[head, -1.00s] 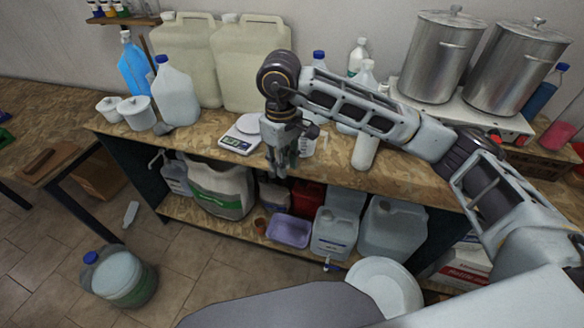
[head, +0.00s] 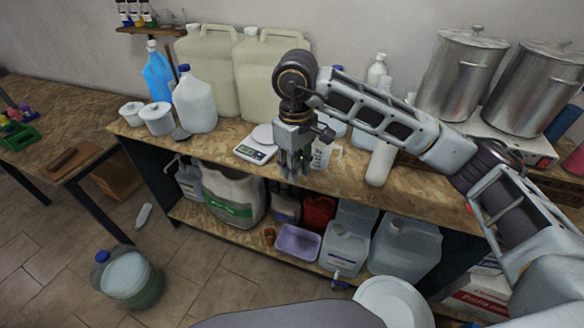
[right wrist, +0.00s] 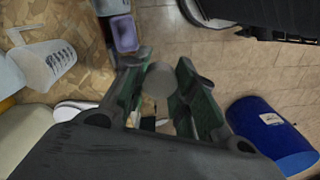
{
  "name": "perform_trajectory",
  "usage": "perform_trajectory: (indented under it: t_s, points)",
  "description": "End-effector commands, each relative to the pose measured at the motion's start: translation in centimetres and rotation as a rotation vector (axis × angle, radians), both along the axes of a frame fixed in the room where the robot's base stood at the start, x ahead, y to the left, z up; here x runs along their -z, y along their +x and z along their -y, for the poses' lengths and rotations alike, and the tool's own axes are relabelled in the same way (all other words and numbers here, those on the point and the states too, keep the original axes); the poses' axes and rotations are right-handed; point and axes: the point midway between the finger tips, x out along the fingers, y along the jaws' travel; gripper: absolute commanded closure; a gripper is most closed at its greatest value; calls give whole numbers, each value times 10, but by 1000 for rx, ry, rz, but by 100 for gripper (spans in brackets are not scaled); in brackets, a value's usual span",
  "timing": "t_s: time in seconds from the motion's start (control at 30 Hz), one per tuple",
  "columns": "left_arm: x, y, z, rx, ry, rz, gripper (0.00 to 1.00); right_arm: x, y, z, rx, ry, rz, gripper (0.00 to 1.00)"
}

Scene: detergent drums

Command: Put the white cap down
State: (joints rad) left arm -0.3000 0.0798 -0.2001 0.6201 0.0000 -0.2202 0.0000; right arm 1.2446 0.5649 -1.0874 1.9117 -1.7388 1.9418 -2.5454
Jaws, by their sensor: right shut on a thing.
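My right gripper (head: 290,175) hangs fingers-down in front of the workbench's front edge, near the scale. In the right wrist view its fingers (right wrist: 158,75) are closed around a small pale round thing, the white cap (right wrist: 157,82), held near the fingertips. In the head view the cap is too small and covered by the fingers to make out clearly. My left gripper is not in view.
The wooden bench (head: 235,128) holds a scale (head: 255,151), a measuring cup (head: 322,156), a white bottle (head: 380,163) and large canisters (head: 275,85). The lower shelf has jugs (head: 405,245) and a lilac tub (head: 297,243). A blue-capped drum (head: 128,278) stands on the floor.

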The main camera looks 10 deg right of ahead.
Motion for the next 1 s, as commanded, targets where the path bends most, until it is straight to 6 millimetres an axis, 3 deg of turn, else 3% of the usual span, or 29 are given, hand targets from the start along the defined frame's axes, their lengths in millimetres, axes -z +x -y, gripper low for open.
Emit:
perform_trajectory:
  t_s: [0.5, 1.0]
  points:
    - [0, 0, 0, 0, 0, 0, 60, -43, -17, 34, 219, 0, 2, 96]
    - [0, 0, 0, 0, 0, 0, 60, -50, -20, 39, 254, -1, 1, 96]
